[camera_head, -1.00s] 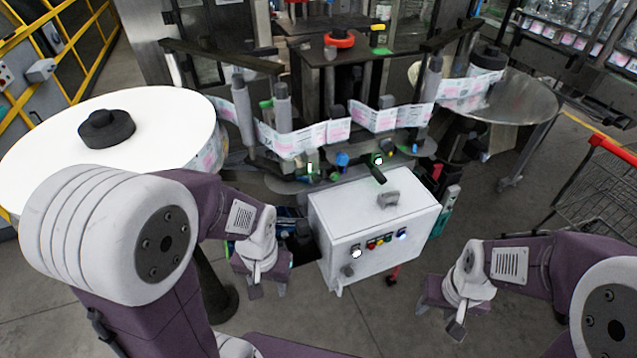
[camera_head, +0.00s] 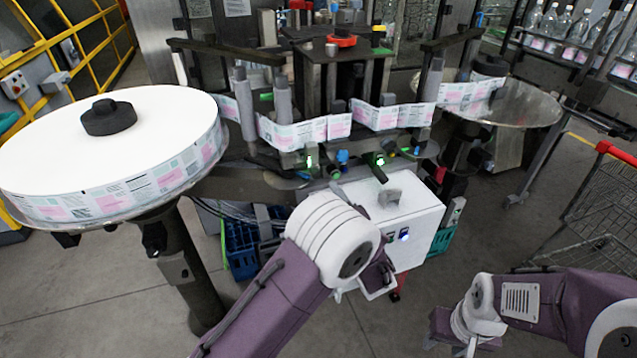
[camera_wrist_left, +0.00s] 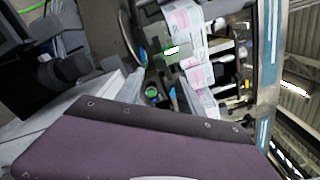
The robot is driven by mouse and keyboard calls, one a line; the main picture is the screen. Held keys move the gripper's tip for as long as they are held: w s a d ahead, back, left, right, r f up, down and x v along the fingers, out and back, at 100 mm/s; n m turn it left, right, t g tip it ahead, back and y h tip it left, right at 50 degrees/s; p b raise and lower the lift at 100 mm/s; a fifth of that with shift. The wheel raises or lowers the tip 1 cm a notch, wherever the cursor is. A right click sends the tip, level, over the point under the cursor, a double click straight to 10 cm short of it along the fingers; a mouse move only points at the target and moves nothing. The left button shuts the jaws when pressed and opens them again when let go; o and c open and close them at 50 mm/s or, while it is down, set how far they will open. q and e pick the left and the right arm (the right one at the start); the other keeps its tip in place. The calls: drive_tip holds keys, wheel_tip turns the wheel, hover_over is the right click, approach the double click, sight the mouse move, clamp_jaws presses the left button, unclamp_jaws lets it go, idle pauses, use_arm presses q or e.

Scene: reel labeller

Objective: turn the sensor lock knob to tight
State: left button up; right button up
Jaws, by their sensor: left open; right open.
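Two small sensor units with green lights, left (camera_head: 310,161) and right (camera_head: 379,160), sit below the label web. A small blue part (camera_head: 342,156) is between them. I cannot tell which part is the lock knob or how it is set. My right gripper (camera_head: 468,348) is open and empty at the bottom edge, away from the machine.
A white control box (camera_head: 420,222) with a grey handle stands below the sensors, partly covered by my left arm. A large label reel (camera_head: 60,150) is at left, a round metal plate (camera_head: 525,103) at right. A cart (camera_head: 600,205) stands at the right edge.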

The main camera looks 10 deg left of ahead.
sight(317, 176)
use_arm(q)
drive_tip(key=p+x, duration=0.1)
drive_tip(key=x, duration=0.7)
drive_tip(key=shift+w+a+p, duration=0.1)
drive_tip(key=shift+p, duration=0.25)
clamp_jaws()
